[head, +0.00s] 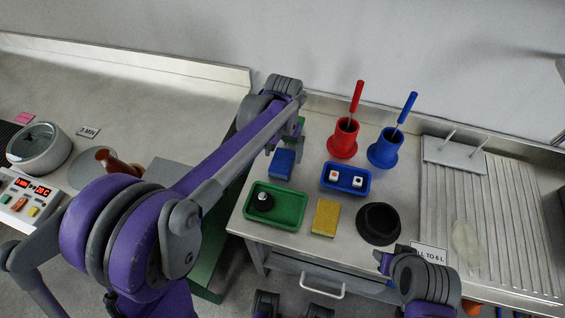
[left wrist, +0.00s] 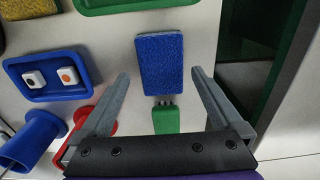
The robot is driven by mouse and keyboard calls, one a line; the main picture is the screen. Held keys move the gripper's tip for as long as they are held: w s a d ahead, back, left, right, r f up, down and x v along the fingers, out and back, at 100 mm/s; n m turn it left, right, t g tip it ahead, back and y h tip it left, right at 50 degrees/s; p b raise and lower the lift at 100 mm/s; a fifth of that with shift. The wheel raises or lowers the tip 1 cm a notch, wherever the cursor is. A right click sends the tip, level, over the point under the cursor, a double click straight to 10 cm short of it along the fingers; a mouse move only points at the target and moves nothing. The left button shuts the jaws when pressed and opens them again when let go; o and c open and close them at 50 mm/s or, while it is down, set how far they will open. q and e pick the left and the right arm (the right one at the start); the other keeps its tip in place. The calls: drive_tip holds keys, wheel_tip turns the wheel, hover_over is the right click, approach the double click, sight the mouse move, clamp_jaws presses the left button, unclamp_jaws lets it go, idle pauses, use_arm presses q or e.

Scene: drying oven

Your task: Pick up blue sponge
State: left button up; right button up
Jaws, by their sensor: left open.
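The blue sponge (head: 282,164) lies flat on the steel worktop, behind the green tray in the head view. In the left wrist view the sponge (left wrist: 160,63) is near the top middle, beyond the fingers. My left gripper (head: 284,145) is above the worktop by the sponge, partly hidden by its wrist. In the left wrist view the left gripper (left wrist: 160,73) is open and empty, its fingers spread to either side of the sponge's line.
A green brush (left wrist: 166,119) lies close to the sponge. A green tray (head: 276,221), a blue tray (head: 345,192) and a yellow sponge (head: 325,217) are close by. Red (head: 342,142) and blue (head: 384,151) holders stand behind. A dark round bowl (head: 379,240) is to the right.

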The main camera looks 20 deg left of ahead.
sight(282, 160)
use_arm(q)
wheel_tip(282, 160, down, 4)
drive_tip(key=shift+a+f, duration=0.1)
drive_tip(key=shift+f, duration=0.05)
drive_tip(key=c, duration=1.2)
wheel_tip(282, 160, up, 10)
drive_tip(key=shift+r, duration=0.1)
drive_tip(key=o, duration=0.8)
drive_tip(key=shift+c, duration=0.2)
drive_tip(key=c, duration=0.6)
drive_tip(key=shift+p, duration=0.3)
drive_tip(key=shift+c, duration=0.3)
